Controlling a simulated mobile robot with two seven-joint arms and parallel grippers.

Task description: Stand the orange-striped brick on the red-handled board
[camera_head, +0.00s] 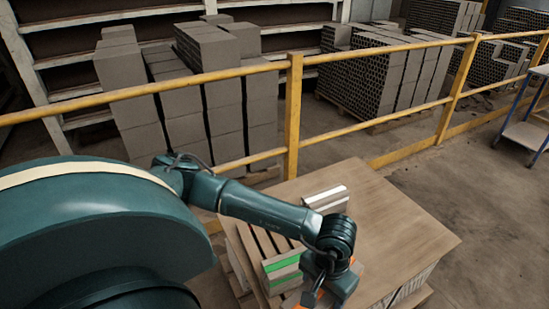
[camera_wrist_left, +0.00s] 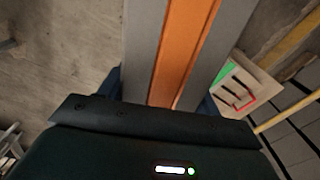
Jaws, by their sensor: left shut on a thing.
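My left gripper (camera_head: 322,292) reaches down at the near edge of the table in the head view, its fingers mostly hidden by the wrist. In the left wrist view it is shut on the orange-striped brick (camera_wrist_left: 135,50), grey with a broad orange band, which fills the upper middle. Only small bits of orange show by the gripper in the head view. The red-handled board (camera_wrist_left: 262,86) is pale and lies beyond the brick to the right in the wrist view, partly hidden. A green patch lies beside its red handle. The brick appears apart from the board. My right gripper is not in view.
A wooden table (camera_head: 400,225) has free room at its right. A green-striped block (camera_head: 283,270) lies on its left part, near slats. A shiny silvery object (camera_head: 326,196) stands behind. A yellow railing (camera_head: 292,115) runs behind the table, with stacked grey bricks (camera_head: 215,60) beyond.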

